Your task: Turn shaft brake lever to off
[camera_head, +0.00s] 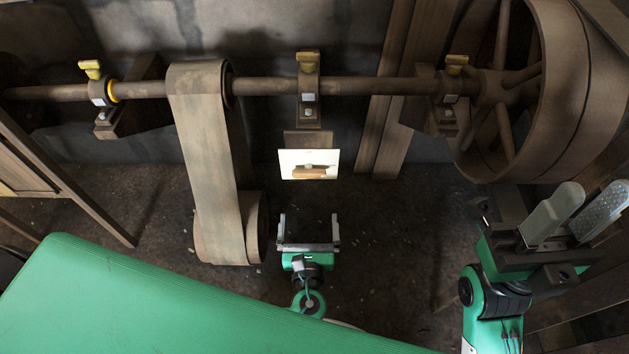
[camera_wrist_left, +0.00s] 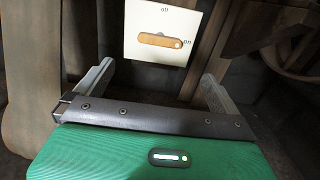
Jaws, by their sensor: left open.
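The brake lever (camera_head: 309,173) is a short orange-brown bar on a white plate (camera_head: 287,160) below the middle of the shaft. The left wrist view also shows the lever (camera_wrist_left: 156,40), lying horizontally with a pale round knob at its right end, towards the "on" label. An upside-down or partly blurred label, seemingly "off", is at the top of the plate (camera_wrist_left: 142,18). My left gripper (camera_head: 309,220) is open and empty, just below the plate in the head view and apart from the lever. My right gripper (camera_head: 578,203) is open and empty at the far right.
A long horizontal shaft (camera_head: 265,87) with yellow-topped bearings runs above the plate. A wide belt (camera_head: 205,150) hangs to its left. A large wheel (camera_head: 555,90) stands at the right. A green surface (camera_head: 130,300) fills the lower left.

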